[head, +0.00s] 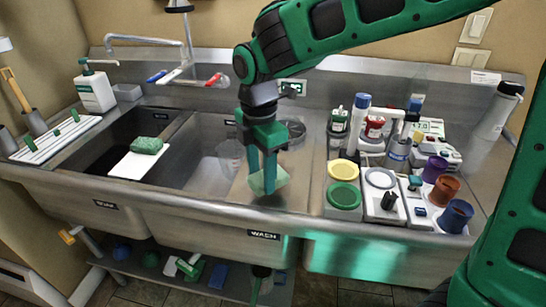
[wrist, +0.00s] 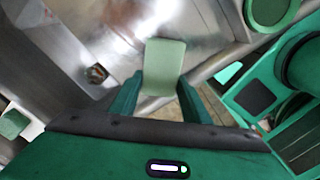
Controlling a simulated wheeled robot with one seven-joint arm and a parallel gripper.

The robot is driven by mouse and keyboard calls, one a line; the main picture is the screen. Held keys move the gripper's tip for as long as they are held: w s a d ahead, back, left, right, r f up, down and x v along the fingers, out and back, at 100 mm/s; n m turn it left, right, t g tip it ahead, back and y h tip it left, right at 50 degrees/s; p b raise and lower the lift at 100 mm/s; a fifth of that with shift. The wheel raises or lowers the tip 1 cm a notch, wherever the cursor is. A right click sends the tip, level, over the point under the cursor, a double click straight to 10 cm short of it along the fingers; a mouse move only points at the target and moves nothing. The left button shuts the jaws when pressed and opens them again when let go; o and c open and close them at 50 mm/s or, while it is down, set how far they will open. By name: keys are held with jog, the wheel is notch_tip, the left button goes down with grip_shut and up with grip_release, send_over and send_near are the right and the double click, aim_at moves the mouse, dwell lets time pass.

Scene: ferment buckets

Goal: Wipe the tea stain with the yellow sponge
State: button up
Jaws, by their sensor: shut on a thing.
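My gripper (head: 267,188) points down over the steel counter beside the WASH sink. It is shut on a pale yellow-green sponge (head: 277,179), low at the steel surface near the front edge. In the wrist view the sponge (wrist: 164,62) sticks out between the two green fingers of my gripper (wrist: 158,92). I cannot tell whether the sponge touches the steel. A faint brownish patch (wrist: 122,13) shows on the steel beyond it in the wrist view; I cannot tell if this is the tea stain.
A green sponge (head: 148,145) lies on a white board (head: 128,167) across the left sink. Right of my gripper stand a yellow lid (head: 343,168), a green lid (head: 343,195), bottles and several coloured cups (head: 456,214). A faucet (head: 150,42) stands behind the sinks.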

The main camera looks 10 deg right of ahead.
jog(key=shift+r, duration=2.5)
jog(key=shift+w+d, duration=0.1)
